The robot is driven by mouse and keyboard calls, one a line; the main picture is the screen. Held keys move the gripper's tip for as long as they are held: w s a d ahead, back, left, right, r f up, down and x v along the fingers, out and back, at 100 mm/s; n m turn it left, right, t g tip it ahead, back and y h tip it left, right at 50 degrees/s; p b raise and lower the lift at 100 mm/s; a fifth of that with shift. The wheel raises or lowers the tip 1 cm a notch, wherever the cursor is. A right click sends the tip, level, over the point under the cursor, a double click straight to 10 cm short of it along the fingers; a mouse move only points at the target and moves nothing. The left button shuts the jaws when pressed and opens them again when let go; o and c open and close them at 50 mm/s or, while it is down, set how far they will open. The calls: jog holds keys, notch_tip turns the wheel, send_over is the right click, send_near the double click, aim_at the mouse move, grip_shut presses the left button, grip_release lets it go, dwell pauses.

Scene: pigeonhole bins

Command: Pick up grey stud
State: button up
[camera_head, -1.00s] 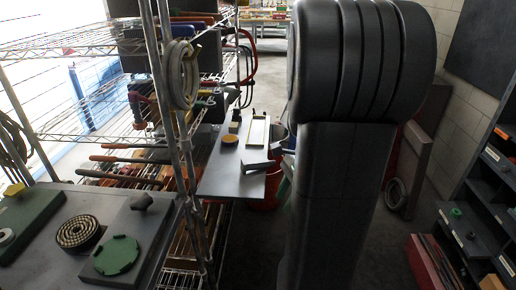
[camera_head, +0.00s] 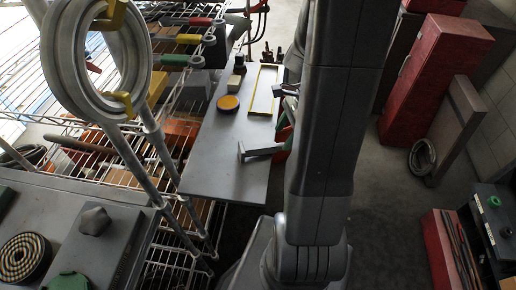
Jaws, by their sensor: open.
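A grey faceted knob (camera_head: 95,220), which looks like the grey stud, sits on top of a flat grey block (camera_head: 105,245) at the lower left. My gripper (camera_head: 258,120) partly shows from behind my own arm, over the grey table in the middle. Its two fingers are apart, with nothing seen held between them. It is well to the right of the knob and farther back. My arm hides the rest of the gripper.
The grey table (camera_head: 215,170) bears a yellow-topped round piece (camera_head: 228,104), a small dark bottle-like piece (camera_head: 240,65) and a cream-rimmed tray (camera_head: 263,90). A wire rack (camera_head: 165,150) stands between knob and gripper. Red cabinets (camera_head: 435,70) stand at right.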

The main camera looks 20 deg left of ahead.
aim_at(278, 145)
jog(key=x, duration=0.4)
jog(key=shift+s+f, duration=0.1)
jog(key=shift+f, duration=0.05)
jog(key=c, duration=1.2)
